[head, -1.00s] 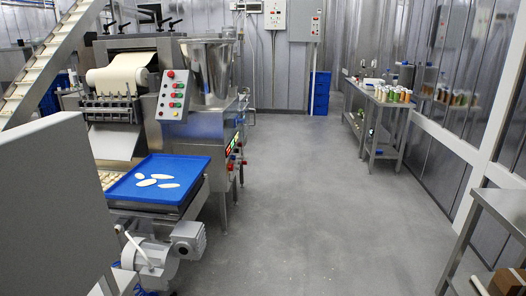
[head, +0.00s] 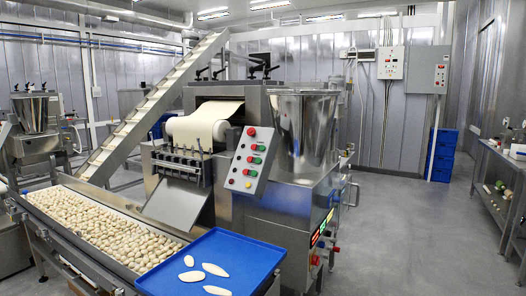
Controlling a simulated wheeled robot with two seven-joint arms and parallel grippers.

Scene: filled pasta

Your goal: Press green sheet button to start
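The button panel (head: 249,161) is a tilted grey plate on the front of the pasta machine, right of the dough sheet. It carries several red, green and yellow buttons in two columns. Green buttons show in the middle rows, one at the panel's middle right (head: 257,160). Labels are too small to read, so I cannot tell which is the sheet button. A pale dough sheet (head: 197,127) hangs on the roller left of the panel. Neither of my grippers is in view.
A blue tray (head: 262,252) with several pale flat pieces stands in front of the machine. A conveyor full of filled pasta (head: 100,226) runs at the left. An inclined conveyor (head: 155,105) rises behind. Grey floor (head: 420,235) is clear at the right.

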